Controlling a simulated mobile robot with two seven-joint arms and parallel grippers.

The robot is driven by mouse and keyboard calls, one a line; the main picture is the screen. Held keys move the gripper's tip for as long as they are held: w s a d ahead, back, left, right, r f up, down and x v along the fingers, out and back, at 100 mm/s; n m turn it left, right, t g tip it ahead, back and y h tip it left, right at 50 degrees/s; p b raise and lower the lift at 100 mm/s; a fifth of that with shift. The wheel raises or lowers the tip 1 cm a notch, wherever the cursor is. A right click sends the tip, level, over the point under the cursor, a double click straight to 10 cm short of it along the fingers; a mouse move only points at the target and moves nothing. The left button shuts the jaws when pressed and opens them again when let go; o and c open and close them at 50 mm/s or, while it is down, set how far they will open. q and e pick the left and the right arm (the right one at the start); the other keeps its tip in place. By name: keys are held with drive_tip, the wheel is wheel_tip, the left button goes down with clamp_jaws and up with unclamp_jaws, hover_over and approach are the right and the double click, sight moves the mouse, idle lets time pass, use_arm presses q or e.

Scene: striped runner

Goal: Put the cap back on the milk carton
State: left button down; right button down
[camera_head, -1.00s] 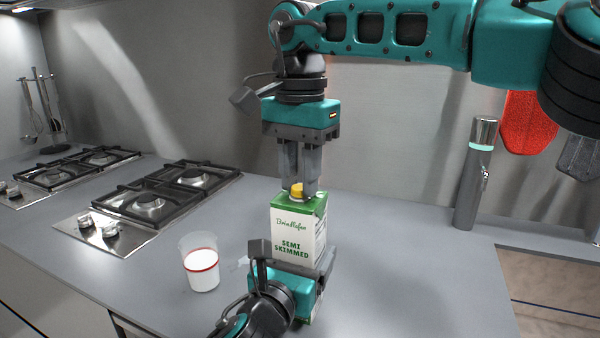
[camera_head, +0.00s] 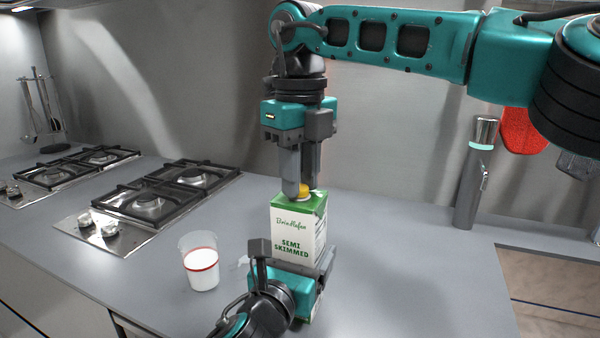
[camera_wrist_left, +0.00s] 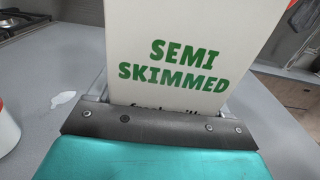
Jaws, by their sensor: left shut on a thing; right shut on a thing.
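The milk carton (camera_head: 297,230), white and green with "Semi Skimmed" lettering, stands upright on the counter. My left gripper (camera_head: 292,262) is shut around its lower body from the front; the left wrist view also shows the carton (camera_wrist_left: 175,60) between the fingers. The yellow cap (camera_head: 303,190) is at the carton's green top, between the fingertips of my right gripper (camera_head: 302,188). That gripper points straight down from above and is shut on the cap. The fingers partly hide the cap, and I cannot tell how firmly it sits on the spout.
A clear cup of milk with a red band (camera_head: 201,266) stands left of the carton, near a small white spill (camera_head: 243,263). A gas hob (camera_head: 150,205) is further left. A grey cylinder (camera_head: 474,175) stands at the back right. The counter right of the carton is clear.

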use_arm(q)
drive_tip(key=shift+f, duration=0.1)
use_arm(e)
drive_tip(key=m, duration=1.4)
drive_tip(key=c, duration=0.8)
unclamp_jaws()
wheel_tip(320, 180, up, 12)
